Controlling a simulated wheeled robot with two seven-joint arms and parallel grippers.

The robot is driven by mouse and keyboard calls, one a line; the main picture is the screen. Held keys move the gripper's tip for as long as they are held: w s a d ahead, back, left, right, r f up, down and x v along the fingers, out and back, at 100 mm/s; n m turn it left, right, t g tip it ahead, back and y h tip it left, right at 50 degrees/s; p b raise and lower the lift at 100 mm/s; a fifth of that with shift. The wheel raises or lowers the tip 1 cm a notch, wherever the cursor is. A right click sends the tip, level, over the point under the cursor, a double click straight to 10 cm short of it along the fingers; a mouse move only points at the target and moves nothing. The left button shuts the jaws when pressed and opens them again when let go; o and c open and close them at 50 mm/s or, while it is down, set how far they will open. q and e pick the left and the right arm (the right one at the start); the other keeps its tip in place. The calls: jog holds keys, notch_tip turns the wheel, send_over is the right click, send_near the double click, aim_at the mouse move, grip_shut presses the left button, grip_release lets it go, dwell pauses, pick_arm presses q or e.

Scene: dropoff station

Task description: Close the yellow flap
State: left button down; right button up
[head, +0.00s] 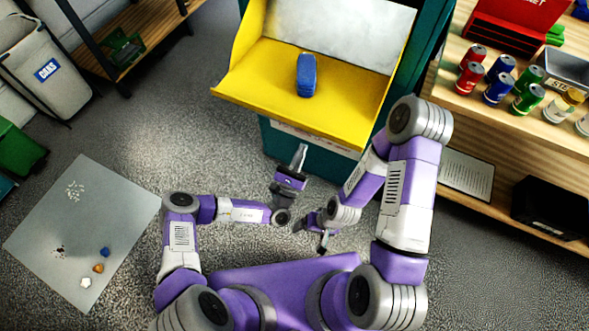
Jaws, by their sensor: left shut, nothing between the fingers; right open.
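The yellow flap (252,88) is open at the front of a teal bin (318,148). It lies out towards me like a tray, with raised yellow sides. A blue rounded object (306,77) stands on it. My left gripper (301,152) is shut and empty, and points up just in front of the flap's front edge; I cannot tell whether they touch. My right gripper (310,238) is open and empty, lower down near my body, away from the flap.
A wooden shelf (450,108) with several cans (470,79) stands close on the right, with a black box (552,207) below. A grey mat (105,205) with small bits lies on the left floor. Floor left of the flap is clear.

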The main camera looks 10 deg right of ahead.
pick_arm(q)
jog(key=shift+w+d+r, duration=0.1)
jog(key=shift+w+r, duration=0.05)
jog(key=shift+r, duration=0.55)
jog(key=shift+w+d+r, duration=0.15)
jog(key=shift+w+r, duration=0.05)
jog(key=shift+r, duration=0.5)
jog(key=shift+w+d+r, duration=0.1)
jog(key=shift+w+r, duration=0.05)
jog(key=shift+r, duration=0.55)
